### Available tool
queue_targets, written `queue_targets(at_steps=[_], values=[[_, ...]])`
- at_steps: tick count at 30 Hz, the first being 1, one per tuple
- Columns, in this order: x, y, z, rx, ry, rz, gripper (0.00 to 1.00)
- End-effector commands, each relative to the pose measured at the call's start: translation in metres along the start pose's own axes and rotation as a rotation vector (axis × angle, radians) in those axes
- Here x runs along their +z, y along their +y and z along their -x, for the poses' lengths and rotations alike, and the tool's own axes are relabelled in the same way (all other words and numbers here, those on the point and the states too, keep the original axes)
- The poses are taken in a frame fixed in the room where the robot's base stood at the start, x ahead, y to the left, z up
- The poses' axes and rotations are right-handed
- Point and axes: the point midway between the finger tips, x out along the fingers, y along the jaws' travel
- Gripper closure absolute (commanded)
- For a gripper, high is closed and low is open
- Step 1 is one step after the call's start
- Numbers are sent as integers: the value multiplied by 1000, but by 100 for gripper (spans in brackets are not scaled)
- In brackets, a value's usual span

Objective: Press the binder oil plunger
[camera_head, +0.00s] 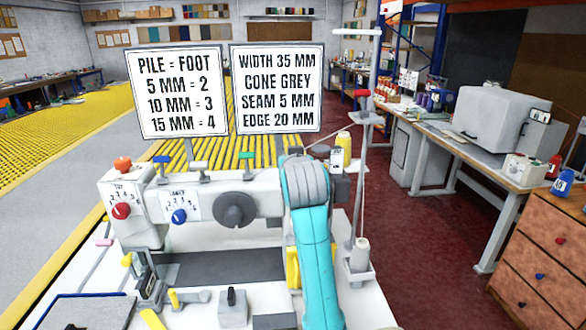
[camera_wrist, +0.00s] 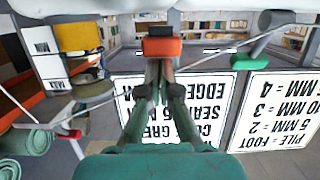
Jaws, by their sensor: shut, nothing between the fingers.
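My gripper (camera_wrist: 158,66) is shut and empty in the wrist view, which shows the scene upside down. Its fingertips are right at an orange-red cap (camera_wrist: 162,47) with a dark top, which looks like the plunger. I cannot tell whether they touch it or whether it is pressed down. A white gauge plate marked MAX and MIN (camera_wrist: 42,48) stands to its left in the wrist view. In the head view my teal arm hides the gripper and the cap, behind the right end of the white binding machine (camera_head: 262,202).
A yellow cone (camera_wrist: 78,37) is near the gauge and a green-topped lever (camera_wrist: 262,47) is right of my fingers in the wrist view. A thread stand (camera_head: 363,130) rises right of my arm. Two sign boards (camera_head: 178,90) (camera_head: 277,88) stand behind the machine.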

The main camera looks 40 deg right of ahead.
Motion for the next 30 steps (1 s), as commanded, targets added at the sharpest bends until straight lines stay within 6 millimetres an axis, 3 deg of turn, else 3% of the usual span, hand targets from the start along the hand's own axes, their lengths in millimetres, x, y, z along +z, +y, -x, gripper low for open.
queue_targets(at_steps=[3,18,30], values=[[-22,-2,-1,-2,15,-3,100],[-22,-2,86,-3,20,-2,100],[-22,-2,101,-2,20,-3,100]])
